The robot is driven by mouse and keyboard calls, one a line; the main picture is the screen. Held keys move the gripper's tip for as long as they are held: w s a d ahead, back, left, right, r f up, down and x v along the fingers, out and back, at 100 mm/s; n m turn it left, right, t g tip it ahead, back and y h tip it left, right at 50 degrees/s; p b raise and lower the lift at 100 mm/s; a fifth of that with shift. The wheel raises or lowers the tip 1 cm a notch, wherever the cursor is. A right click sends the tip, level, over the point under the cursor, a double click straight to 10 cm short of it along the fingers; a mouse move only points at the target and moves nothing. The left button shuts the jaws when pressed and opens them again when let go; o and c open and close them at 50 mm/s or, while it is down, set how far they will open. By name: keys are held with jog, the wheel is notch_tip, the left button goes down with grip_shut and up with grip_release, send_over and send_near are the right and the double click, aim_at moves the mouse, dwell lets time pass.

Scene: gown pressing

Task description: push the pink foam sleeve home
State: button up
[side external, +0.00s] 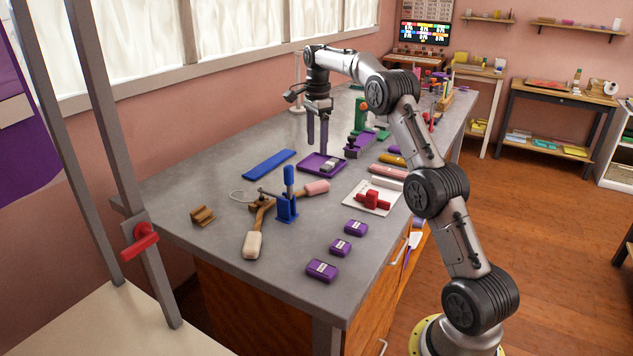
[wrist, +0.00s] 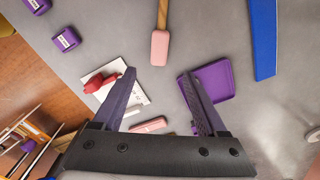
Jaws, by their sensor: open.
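The pink foam sleeve (side external: 318,188) sits on the end of a wooden handle that runs out from a blue upright clamp (side external: 287,208) on the grey bench. In the wrist view the pink sleeve (wrist: 160,47) is at top centre, with the bare wooden handle (wrist: 162,15) leading up out of the picture. My gripper (side external: 317,146) is open and empty, its purple fingers pointing down above the purple tray, behind the sleeve. In the wrist view my gripper (wrist: 158,76) has its fingers wide apart, and the sleeve shows beyond the gap between their tips.
The purple tray (side external: 306,170) holds a small grey item. A blue bar (side external: 269,164) lies left of it. A red part (side external: 373,199) rests on white paper; another pink piece (side external: 388,171) lies behind it. Several purple blocks (side external: 340,247) line the front right.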

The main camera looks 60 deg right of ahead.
aim_at(316, 184)
notch_tip(316, 184, down, 13)
jog(key=shift+w, duration=0.1)
dwell(0.3)
jog(key=shift+c, duration=0.3)
grip_shut()
jog(key=shift+r, duration=0.1)
dwell(1.0)
